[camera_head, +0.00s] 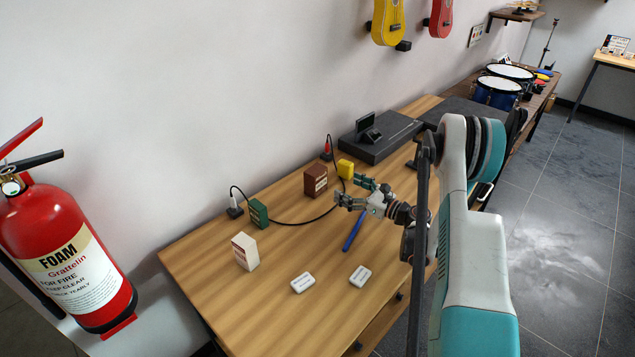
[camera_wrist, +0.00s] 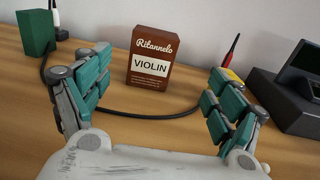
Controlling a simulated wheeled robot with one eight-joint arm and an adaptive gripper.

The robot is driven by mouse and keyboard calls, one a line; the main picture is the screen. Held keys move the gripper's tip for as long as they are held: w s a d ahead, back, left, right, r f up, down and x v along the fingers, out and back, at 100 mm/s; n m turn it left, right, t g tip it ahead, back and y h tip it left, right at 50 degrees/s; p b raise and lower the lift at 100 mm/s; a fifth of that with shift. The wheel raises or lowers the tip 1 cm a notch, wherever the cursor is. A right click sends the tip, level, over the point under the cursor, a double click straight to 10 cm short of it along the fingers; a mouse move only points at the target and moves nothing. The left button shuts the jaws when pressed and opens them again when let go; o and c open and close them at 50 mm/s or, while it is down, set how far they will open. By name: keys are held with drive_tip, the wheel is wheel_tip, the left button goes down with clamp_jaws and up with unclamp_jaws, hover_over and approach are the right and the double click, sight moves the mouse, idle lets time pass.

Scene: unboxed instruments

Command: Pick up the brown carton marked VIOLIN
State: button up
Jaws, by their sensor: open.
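The brown carton marked VIOLIN (camera_wrist: 149,60) stands upright on the table in the wrist view, its labelled face towards me. It also shows in the head view (camera_head: 315,180), near the back of the wooden table (camera_head: 215,290). My gripper (camera_wrist: 157,95) is open, with its green-padded fingers apart at the left and right of the picture. The carton appears in the gap between them, farther off and not touched. In the head view my gripper (camera_head: 358,192) is just to the right of the carton and above the table.
A black cable (camera_head: 300,223) runs on the table in front of the carton. A green box (camera_head: 258,213) stands left, a yellow box (camera_head: 345,168) right. A black device (camera_head: 385,137) lies behind. A white carton (camera_head: 245,251), two white blocks and a blue stick (camera_head: 353,231) are nearer.

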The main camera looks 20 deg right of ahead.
sight(322, 178)
drive_tip(key=b+x, duration=0.2)
drive_tip(key=x, duration=0.6)
drive_tip(key=shift+a, duration=0.1)
drive_tip(key=x, duration=0.1)
drive_tip(key=b+x, duration=0.1)
drive_tip(key=x, duration=0.1)
drive_tip(key=b+x, duration=0.1)
drive_tip(key=x, duration=0.1)
drive_tip(key=shift+s+a+f, duration=0.1)
drive_tip(key=shift+a+f, duration=0.2)
drive_tip(key=shift+a, duration=0.1)
drive_tip(key=shift+r, duration=0.1)
drive_tip(key=c, duration=1.2)
